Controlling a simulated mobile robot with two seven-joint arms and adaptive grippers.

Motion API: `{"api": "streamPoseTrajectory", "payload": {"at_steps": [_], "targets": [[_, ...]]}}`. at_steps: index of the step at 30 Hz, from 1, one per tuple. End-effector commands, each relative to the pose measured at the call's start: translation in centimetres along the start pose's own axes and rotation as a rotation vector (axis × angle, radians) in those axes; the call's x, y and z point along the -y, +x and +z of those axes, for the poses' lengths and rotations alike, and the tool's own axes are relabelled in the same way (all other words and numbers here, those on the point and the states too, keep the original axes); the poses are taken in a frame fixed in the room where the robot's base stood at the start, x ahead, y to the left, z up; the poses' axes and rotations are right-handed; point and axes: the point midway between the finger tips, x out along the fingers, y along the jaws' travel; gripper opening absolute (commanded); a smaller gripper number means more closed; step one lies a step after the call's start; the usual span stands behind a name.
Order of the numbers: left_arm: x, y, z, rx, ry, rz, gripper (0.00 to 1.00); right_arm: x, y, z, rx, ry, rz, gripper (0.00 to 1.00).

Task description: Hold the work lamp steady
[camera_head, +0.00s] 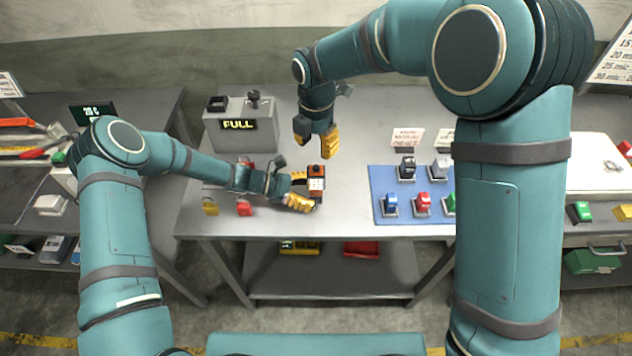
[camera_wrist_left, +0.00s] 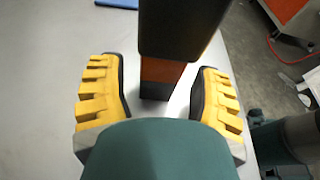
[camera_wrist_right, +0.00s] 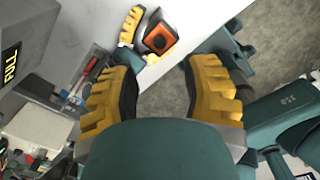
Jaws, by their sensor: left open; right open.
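The work lamp (camera_head: 316,184), an orange and black upright block, stands on the grey table near its front edge. My left gripper (camera_head: 308,190) is open, with its yellow fingers on either side of the lamp. In the left wrist view the lamp's dark upper part and orange body (camera_wrist_left: 163,72) stand between the fingers, with a gap on both sides. My right gripper (camera_head: 318,146) is open and empty, above the table behind the lamp. The right wrist view shows the lamp's orange and black top (camera_wrist_right: 160,38) beyond its fingers, beside a left finger.
A grey box with a FULL display (camera_head: 238,125) stands at the back left. A blue mat (camera_head: 408,213) with several coloured switch-like items lies to the right. The table between lamp and mat is clear.

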Motion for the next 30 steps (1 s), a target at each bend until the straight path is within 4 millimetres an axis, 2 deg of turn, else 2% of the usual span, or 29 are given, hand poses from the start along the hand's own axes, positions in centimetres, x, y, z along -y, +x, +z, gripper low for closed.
{"api": "streamPoseTrajectory", "payload": {"at_steps": [12, 16, 17, 20, 23, 24, 25, 30], "targets": [[0.00, 0.51, -0.02, -0.001, 0.000, 0.000, 0.66, 0.00, 0.00, 0.00, 0.000, 0.000, 0.000, 0.46], [0.00, 0.49, -0.03, -0.001, 0.000, 0.000, 0.20, 0.00, 0.00, 0.00, 0.000, 0.000, 0.000, 0.46], [0.01, 0.49, -0.03, -0.001, 0.000, 0.000, 0.16, 0.00, 0.00, 0.00, 0.000, 0.000, 0.000, 0.46], [0.01, 0.49, -0.03, -0.001, 0.000, 0.000, 0.16, 0.00, 0.00, 0.00, 0.000, 0.000, 0.000, 0.46], [0.01, 0.49, -0.04, -0.001, 0.000, 0.000, 0.16, 0.00, 0.00, 0.00, 0.000, 0.000, 0.000, 0.17], [0.02, 0.49, -0.04, -0.001, 0.000, 0.000, 0.16, 0.00, 0.00, 0.00, 0.000, 0.000, 0.000, 0.03], [0.02, 0.49, -0.03, -0.001, 0.000, 0.000, 0.16, 0.00, 0.00, 0.00, 0.000, 0.000, 0.000, 0.00], [0.02, 0.49, -0.04, -0.001, -0.001, 0.000, 0.16, 0.00, 0.00, 0.00, 0.000, 0.000, 0.000, 0.00]]}}
